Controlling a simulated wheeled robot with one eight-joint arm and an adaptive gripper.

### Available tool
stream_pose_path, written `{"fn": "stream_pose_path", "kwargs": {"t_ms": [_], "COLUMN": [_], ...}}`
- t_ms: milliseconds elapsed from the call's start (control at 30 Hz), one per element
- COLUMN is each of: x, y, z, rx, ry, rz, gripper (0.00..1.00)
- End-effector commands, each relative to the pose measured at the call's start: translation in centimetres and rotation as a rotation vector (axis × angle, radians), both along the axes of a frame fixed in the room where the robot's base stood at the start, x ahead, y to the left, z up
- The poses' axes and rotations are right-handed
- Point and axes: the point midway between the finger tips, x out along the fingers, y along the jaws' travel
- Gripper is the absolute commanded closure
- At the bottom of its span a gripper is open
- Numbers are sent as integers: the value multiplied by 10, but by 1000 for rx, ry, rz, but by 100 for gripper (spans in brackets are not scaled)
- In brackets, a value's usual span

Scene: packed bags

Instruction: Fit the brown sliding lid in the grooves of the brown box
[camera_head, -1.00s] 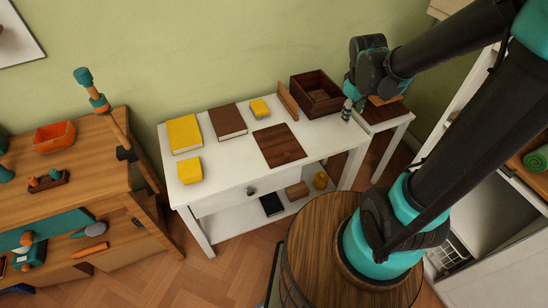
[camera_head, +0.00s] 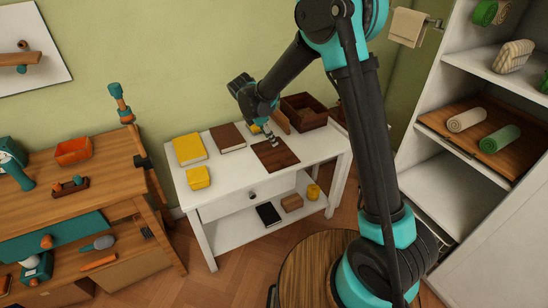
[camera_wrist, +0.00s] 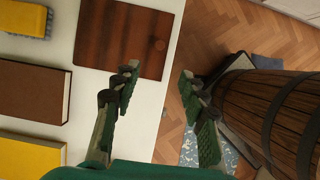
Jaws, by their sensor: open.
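The flat brown sliding lid (camera_head: 276,158) lies on the white table. It also shows in the wrist view (camera_wrist: 125,38), with a small dark round spot near one edge. The open-topped brown box (camera_head: 304,112) stands at the table's back right, apart from the lid. My gripper (camera_head: 270,140) is open and empty, over the far part of the lid in the head view. In the wrist view its fingers (camera_wrist: 158,78) are spread beside the lid's near edge, one finger over the table and one over the floor beyond it. The box is out of the wrist view.
A brown upright board (camera_head: 282,122) stands left of the box, partly hidden by my gripper. A wooden barrel (camera_wrist: 265,105) stands beside the table.

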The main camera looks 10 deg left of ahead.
Motion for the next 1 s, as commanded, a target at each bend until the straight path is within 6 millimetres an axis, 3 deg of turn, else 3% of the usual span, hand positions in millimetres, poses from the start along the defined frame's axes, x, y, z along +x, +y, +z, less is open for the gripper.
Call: {"fn": "stream_pose_path", "kwargs": {"t_ms": [400, 767, 1000], "x": [18, 23, 30], "y": [-27, -35, -44], "z": [-75, -98, -128], "rx": [2, 2, 2], "ry": [-1, -1, -1], "rz": [-4, -4, -5], "gripper": [57, 57, 57]}}
